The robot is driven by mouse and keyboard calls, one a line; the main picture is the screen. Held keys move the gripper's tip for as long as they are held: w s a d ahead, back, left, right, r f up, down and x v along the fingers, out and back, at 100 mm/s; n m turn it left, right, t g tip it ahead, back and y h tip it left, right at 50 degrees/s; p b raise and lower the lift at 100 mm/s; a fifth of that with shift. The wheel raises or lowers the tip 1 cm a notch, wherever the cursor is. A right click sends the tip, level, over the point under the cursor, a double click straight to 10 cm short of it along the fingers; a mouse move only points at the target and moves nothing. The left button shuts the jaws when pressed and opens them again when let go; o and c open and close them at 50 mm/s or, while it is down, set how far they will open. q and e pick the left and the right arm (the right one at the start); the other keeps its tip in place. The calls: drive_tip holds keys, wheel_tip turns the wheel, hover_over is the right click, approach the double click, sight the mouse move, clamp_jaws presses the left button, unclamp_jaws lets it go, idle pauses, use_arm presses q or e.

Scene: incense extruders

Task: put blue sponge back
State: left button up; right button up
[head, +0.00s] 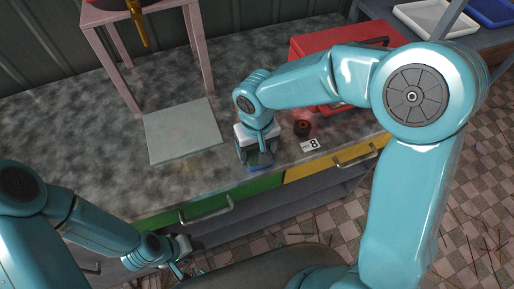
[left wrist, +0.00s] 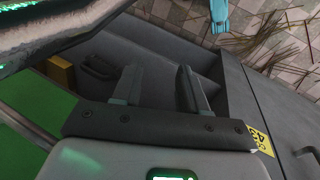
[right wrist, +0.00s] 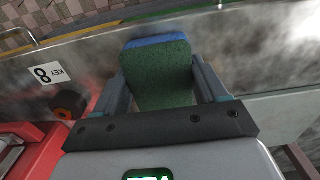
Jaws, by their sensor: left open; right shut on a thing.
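The blue sponge (right wrist: 155,72) is between the fingers of my right gripper (right wrist: 160,90) in the right wrist view. It has a dark green face and a blue edge. In the head view, the sponge's blue edge (head: 258,168) shows below my right gripper (head: 257,152), by the counter's front edge above the green drawer. I cannot tell whether it touches the counter. My right gripper is shut on it. My left gripper (head: 184,268) is low, in front of the drawers. In the left wrist view, the left gripper (left wrist: 160,88) is open with nothing between its fingers.
A pale plate (head: 183,132) lies left of the sponge, under a pink frame (head: 202,45). A dark roll (head: 302,128), a "KEY 8" label (head: 310,145) and a red box (head: 310,45) are to the right. The counter's left part (head: 60,130) is clear.

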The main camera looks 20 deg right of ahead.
sight(257, 150)
drive_tip(key=shift+f, duration=0.25)
drive_tip(key=o, duration=1)
drive_tip(key=shift+w, duration=0.1)
wheel_tip(257, 150, up, 13)
drive_tip(key=shift+f+p, duration=0.2)
drive_tip(key=shift+p, duration=0.2)
